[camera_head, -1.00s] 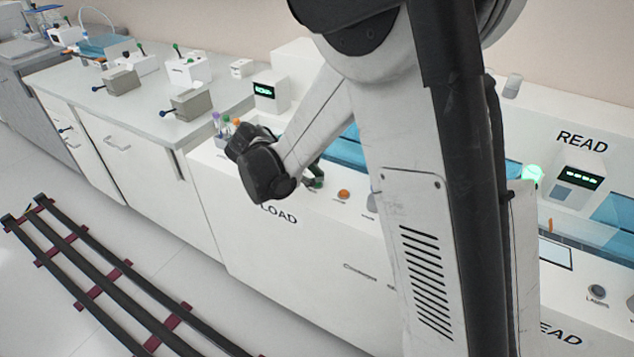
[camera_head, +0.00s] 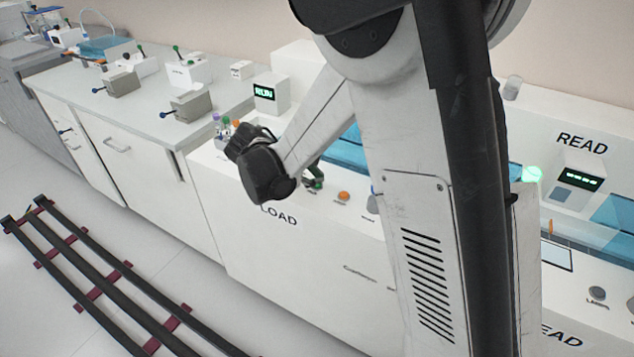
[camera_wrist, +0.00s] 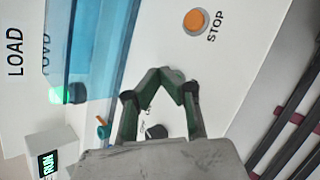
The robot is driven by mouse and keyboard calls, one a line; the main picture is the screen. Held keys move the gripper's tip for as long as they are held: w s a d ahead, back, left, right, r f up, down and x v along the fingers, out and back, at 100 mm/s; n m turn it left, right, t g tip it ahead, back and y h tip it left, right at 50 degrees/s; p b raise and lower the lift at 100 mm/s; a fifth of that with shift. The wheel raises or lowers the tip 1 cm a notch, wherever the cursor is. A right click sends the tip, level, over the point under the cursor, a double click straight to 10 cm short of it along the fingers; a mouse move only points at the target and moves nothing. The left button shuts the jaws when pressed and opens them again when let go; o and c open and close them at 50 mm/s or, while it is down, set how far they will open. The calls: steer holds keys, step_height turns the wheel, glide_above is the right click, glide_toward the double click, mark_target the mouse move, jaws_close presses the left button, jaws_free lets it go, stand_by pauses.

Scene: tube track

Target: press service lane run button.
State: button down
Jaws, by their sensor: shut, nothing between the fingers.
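My gripper (camera_wrist: 167,82) is shut and empty, its green-padded fingertips together over the white LOAD panel in the wrist view. In the head view the gripper (camera_head: 315,178) is partly hidden behind my arm, low over the panel's front edge. An orange button (camera_wrist: 196,20) marked STOP lies beyond the fingertips; it also shows in the head view (camera_head: 343,195). A dark round knob (camera_wrist: 157,131) shows between the fingers, its label unreadable. No run button shows clearly; the spot under the fingertips is hidden. A small display (camera_head: 265,92) reads RUN in green; it also shows in the wrist view (camera_wrist: 47,166).
A blue clear cover (camera_wrist: 90,50) and a lit green lamp (camera_wrist: 58,95) are beside the gripper. Capped tubes (camera_head: 226,124) stand left of my wrist. The READ station (camera_head: 582,142) is at right. Dark floor rails (camera_head: 110,265) run at lower left.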

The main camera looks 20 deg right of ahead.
steer(key=shift+r, duration=0.55)
steer(key=shift+r, duration=0.1)
steer(key=shift+r+p, duration=1.65)
steer(key=shift+r, duration=0.75)
